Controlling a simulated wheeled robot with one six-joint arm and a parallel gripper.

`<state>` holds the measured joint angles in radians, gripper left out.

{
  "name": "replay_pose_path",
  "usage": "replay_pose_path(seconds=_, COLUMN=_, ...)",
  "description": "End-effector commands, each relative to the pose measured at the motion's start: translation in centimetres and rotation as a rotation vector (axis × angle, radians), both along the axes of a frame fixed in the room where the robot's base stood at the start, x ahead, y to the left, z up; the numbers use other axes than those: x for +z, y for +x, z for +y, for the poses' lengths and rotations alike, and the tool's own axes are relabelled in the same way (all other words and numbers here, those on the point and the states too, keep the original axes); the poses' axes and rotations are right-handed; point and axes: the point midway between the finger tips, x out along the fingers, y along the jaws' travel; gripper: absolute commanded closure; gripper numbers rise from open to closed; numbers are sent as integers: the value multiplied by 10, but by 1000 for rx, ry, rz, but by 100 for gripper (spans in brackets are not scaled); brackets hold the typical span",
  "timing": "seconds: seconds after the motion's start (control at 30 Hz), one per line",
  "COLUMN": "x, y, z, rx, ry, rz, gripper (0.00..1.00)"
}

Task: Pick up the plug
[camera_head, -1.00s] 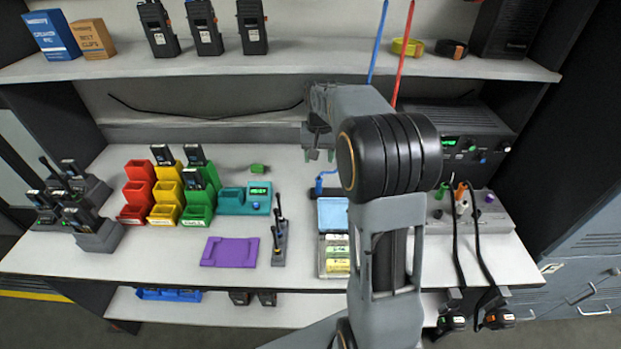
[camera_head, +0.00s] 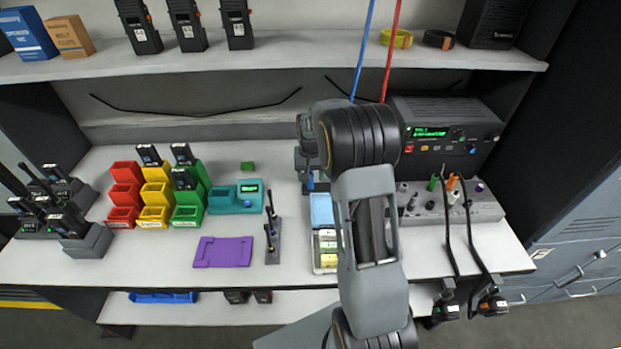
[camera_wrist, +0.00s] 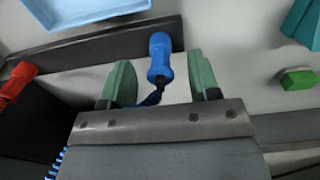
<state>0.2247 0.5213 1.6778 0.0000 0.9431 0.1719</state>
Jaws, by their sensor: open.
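A blue plug (camera_wrist: 160,58) with a dark blue cord end shows in the wrist view, between the two green fingers of my gripper (camera_wrist: 158,72). The fingers are open with a gap on both sides of the plug. In the head view a small blue part, which looks like the same plug (camera_head: 310,181), shows just below the end of my arm; my gripper is mostly hidden there. A red plug (camera_wrist: 17,78) lies at the left of the wrist view, outside the fingers.
A radio unit (camera_head: 440,130) and a grey block with coloured knobs (camera_head: 470,207) stand to the right. Blue and red cables hang down behind the arm.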

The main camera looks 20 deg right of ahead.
Motion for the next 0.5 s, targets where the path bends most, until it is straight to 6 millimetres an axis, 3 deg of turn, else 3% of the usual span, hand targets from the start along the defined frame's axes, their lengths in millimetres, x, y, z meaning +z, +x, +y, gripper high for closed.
replay_pose_path(seconds=0.13, x=-13, y=0, z=0, rx=0, ry=0, rz=1, gripper=44)
replay_pose_path(seconds=0.43, x=-15, y=0, z=0, rx=0, ry=0, rz=-1, gripper=44)
replay_pose_path(seconds=0.5, x=-15, y=0, z=0, rx=0, ry=0, rz=-1, gripper=51)
